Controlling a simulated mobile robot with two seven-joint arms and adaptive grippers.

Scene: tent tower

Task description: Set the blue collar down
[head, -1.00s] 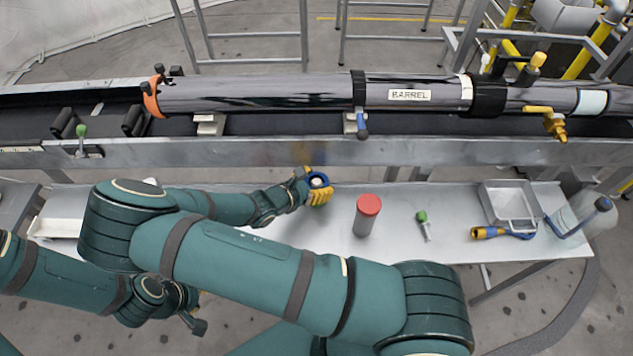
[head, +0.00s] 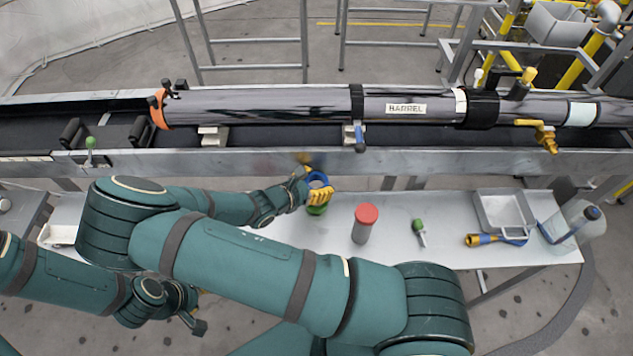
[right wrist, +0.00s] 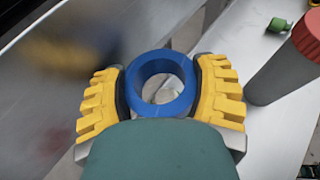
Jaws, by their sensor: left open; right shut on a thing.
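The blue collar (head: 318,178) is a thick ring. My right gripper (head: 318,188) is shut on it, above the left part of the grey bench. In the right wrist view the blue collar (right wrist: 160,64) sits between the two yellow finger pads, its hole facing the camera. A green thing (head: 317,210) shows just below the gripper in the head view; I cannot tell whether the collar touches it. My left gripper (head: 196,325) is low at the left, away from the collar, and open.
A red-capped grey cylinder (head: 364,226) stands right of my right gripper. Further right are a green-headed pin (head: 419,230), a yellow-and-blue tool (head: 485,240) and a grey tray (head: 505,208). The conveyor's metal side (head: 420,163) runs close behind, carrying the dark barrel (head: 290,104).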

